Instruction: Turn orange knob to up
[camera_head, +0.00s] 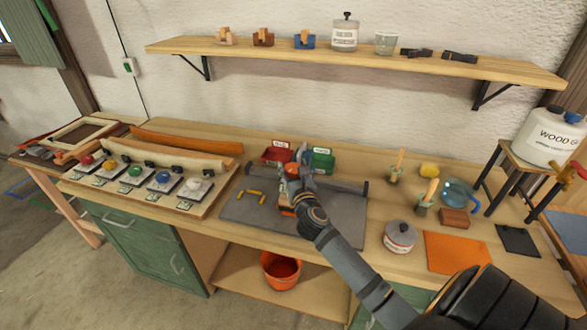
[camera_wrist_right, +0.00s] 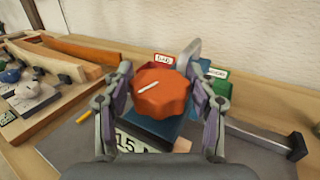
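The orange knob (camera_wrist_right: 160,93) is round with a scalloped edge, and its short white mark slants from lower left to upper right. It sits on a blue body (camera_wrist_right: 155,129) with a number plate reading 15 at its front. My right gripper (camera_wrist_right: 161,82) has one finger on each side of the knob, close to its edge; whether they press on it I cannot tell. In the head view the right gripper (camera_head: 294,170) is over the grey mat (camera_head: 250,212) and largely hides the knob. My left gripper is not in view.
Red (camera_head: 276,154) and green (camera_head: 321,161) bins stand just behind. Left is a board (camera_head: 118,196) with several coloured knobs. Yellow pieces (camera_head: 255,194) lie on the mat. A grey can (camera_head: 400,237), a blue jug (camera_head: 459,195) and brushes stand right. A shelf (camera_head: 350,62) hangs above.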

